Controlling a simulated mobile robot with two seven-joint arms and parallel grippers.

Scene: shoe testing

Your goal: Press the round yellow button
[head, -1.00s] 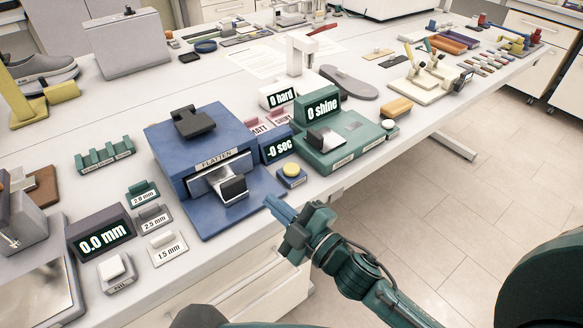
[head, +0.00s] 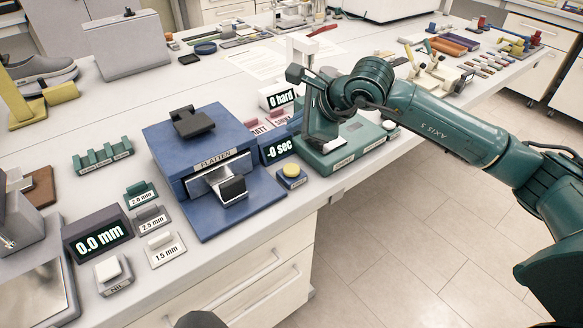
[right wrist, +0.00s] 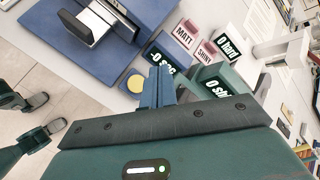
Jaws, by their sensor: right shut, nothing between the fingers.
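The round yellow button (head: 291,170) sits on a small blue base at the table's front edge, right of the blue flatten press (head: 205,150). It also shows in the right wrist view (right wrist: 135,83), just left of my fingertips. My right gripper's hand (head: 320,118) is over the green shine tester, up and right of the button in the head view. Its blue fingers (right wrist: 160,75) are shut and empty, apart from the button as far as I can tell. My left gripper is not in view.
The "-0 sec" display (head: 279,148) stands behind the button. The green shine tester (head: 345,158) is to its right, partly covered by my right arm. Small labelled thickness blocks (head: 152,218) lie left of the press. The floor in front of the table is clear.

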